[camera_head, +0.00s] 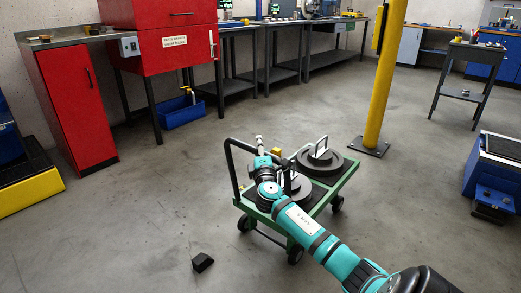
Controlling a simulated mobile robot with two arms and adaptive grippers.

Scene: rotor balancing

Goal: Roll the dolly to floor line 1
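The dolly (340,186) is a low green cart on black wheels, standing on the grey floor at the centre right. Its black push handle (231,168) rises at its left end. Two grey round rotors ride on it: one at the back (333,167) with a light upright handle, and one in front (297,200), partly covered by my arm. My teal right arm comes in from the bottom right and crosses over the dolly. Its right gripper (260,142) is at the push handle; its fingers are too small to read. My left gripper is out of view. I can make out no floor line.
A black wedge (202,262) lies on the floor left of the dolly. A yellow post (386,85) stands just behind it. Red cabinets (75,100) and a blue bin (182,111) are at the left; a blue unit (495,165) is at the right. Floor left of the dolly is mostly open.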

